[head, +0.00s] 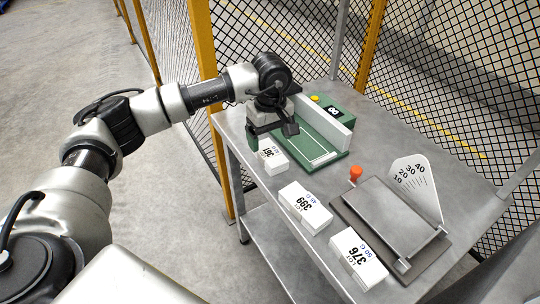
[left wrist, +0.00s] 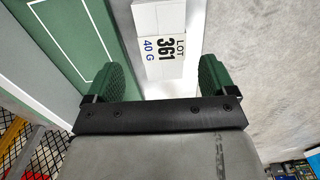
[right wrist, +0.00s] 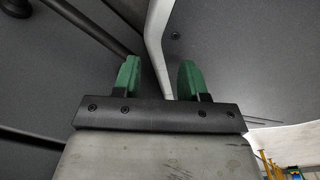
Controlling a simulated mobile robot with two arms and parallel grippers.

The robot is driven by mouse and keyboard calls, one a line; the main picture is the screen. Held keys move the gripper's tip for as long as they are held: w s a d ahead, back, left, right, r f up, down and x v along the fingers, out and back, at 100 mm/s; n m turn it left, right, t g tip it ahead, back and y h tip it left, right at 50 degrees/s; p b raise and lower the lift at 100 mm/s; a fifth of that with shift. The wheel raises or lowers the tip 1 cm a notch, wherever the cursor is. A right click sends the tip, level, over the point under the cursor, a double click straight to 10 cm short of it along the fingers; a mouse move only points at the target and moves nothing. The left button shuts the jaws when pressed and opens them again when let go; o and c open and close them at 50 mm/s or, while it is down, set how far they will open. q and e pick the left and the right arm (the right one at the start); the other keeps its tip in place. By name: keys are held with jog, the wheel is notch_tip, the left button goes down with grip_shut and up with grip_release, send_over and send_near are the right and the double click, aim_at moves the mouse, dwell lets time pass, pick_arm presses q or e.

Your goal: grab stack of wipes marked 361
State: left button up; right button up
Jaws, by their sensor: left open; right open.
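The stack of wipes marked 361 (head: 272,158) is a small white block on the metal table, nearest the back of the row. In the left wrist view the stack (left wrist: 159,22) shows its label "LOT 361 40 G" ahead of the fingertips, roughly centred between them. My left gripper (head: 272,138) is above and just behind this stack, pointing down. Its green fingers stand wide apart in the left wrist view (left wrist: 167,78), with nothing gripped. My right gripper (right wrist: 159,78) is open and empty, seen only in the right wrist view.
Stacks marked 399 (head: 305,206) and 376 (head: 357,257) stand nearer on the table (head: 262,193). A green device (head: 322,132) with a white wall is close beside the left gripper. A grey plate fixture (head: 390,225) with a scale stands right. Mesh fencing (head: 440,70) encloses the back.

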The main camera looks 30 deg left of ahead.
aim_at(270, 152)
pick_arm(q)
jog(key=f, duration=0.5)
jog(key=shift+s+d+f, duration=0.1)
jog(key=shift+s+d, duration=0.05)
jog(key=shift+s, duration=0.15)
jog(key=c, duration=1)
